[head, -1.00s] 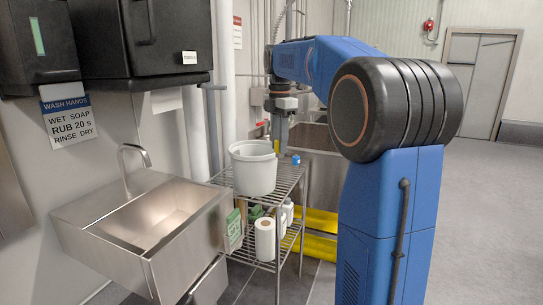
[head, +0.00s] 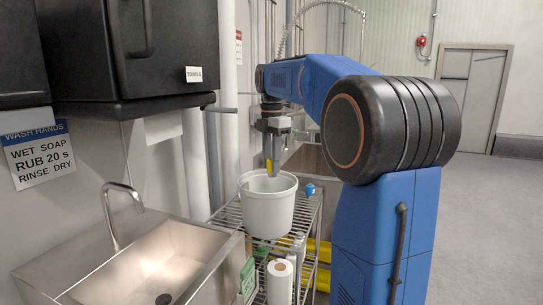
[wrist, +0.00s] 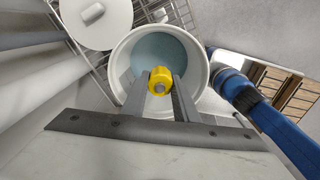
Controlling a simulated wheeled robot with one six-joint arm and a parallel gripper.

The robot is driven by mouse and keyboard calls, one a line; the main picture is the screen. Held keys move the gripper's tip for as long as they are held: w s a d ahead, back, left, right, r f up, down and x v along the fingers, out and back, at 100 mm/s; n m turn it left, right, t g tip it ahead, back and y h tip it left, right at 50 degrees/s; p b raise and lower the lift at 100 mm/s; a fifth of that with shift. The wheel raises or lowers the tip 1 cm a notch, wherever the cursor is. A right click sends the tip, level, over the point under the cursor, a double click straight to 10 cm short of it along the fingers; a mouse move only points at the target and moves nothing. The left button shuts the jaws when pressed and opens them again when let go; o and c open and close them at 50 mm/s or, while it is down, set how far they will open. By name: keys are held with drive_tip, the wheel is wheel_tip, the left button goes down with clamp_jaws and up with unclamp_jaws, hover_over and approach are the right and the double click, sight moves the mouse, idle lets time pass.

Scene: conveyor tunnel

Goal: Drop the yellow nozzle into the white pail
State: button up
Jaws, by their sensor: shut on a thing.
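The white pail (head: 266,212) stands upright on the top of a wire shelf rack, beside the steel sink. My gripper (head: 272,165) points down over the pail's mouth. It is shut on the yellow nozzle (head: 269,166), which shows between the fingertips near the pail's rim. In the wrist view, the yellow nozzle (wrist: 161,80) sits between the two fingers of my gripper (wrist: 159,88), against the pail's open mouth. The pail's rim (wrist: 116,58) surrounds it in that view, with a pale blue-grey inside. The exact height of the nozzle over the rim is hard to tell.
A small blue-capped item (head: 310,190) stands on the wire rack (head: 306,215) right of the pail. A steel sink (head: 150,262) with a tall faucet is at the left. A paper roll (head: 279,282) sits below. A black towel dispenser (head: 130,50) hangs at upper left.

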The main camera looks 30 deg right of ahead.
drive_tip(key=shift+f, duration=1.55)
drive_tip(key=o, duration=1.1)
drive_tip(key=shift+o, duration=0.2)
drive_tip(key=shift+r, duration=0.1)
wheel_tip(320, 180, up, 17)
drive_tip(key=shift+r, duration=0.1)
drive_tip(key=shift+s, duration=0.1)
